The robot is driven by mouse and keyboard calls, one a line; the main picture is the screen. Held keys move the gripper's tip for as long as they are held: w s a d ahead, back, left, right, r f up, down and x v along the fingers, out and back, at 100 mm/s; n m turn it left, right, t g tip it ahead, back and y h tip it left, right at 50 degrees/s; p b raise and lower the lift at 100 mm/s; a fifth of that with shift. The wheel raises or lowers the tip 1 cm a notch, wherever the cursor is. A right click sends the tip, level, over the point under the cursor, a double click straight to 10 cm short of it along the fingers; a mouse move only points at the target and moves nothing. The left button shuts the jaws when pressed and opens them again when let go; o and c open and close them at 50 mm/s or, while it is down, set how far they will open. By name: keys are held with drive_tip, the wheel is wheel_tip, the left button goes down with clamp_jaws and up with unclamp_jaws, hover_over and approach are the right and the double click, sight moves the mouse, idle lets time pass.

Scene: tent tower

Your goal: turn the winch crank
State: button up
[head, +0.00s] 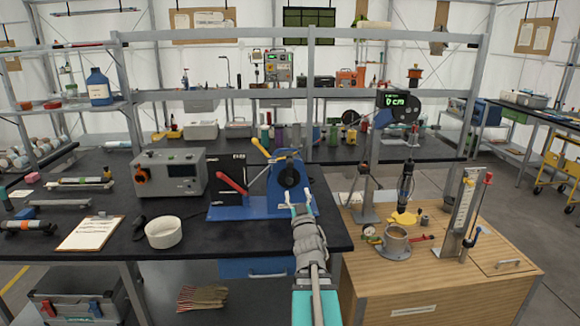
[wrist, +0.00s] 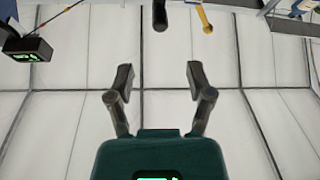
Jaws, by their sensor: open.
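A blue winch (head: 288,183) stands on the dark bench near its front edge. It has a dark round hub, a red-handled lever (head: 232,184) on its left and a yellow-handled lever (head: 260,147) at its top. I cannot tell for sure which one is the crank. My gripper (head: 301,203) is in front of the winch's lower part, open and empty. In the wrist view my gripper (wrist: 158,80) shows spread jaws with nothing between them. A yellow handle end (wrist: 206,22) and a dark rounded end (wrist: 160,14) show at the top edge, beyond the fingers.
A grey instrument box (head: 170,174), a white bowl (head: 164,232) and a clipboard (head: 90,233) are left of the winch. A wooden cabinet (head: 440,280) with fixtures stands at right. A green-lit display (head: 397,100) hangs behind; a similar one (wrist: 28,47) shows in the wrist view.

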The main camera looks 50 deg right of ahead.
sight(290, 163)
drive_tip(key=shift+w, duration=0.1)
drive_tip(key=p+x, duration=0.5)
drive_tip(key=x, duration=0.8)
drive_tip(key=shift+w+d+r, duration=0.1)
drive_tip(key=shift+w+d, duration=0.1)
drive_tip(key=shift+d, duration=0.05)
clamp_jaws()
idle(0.4)
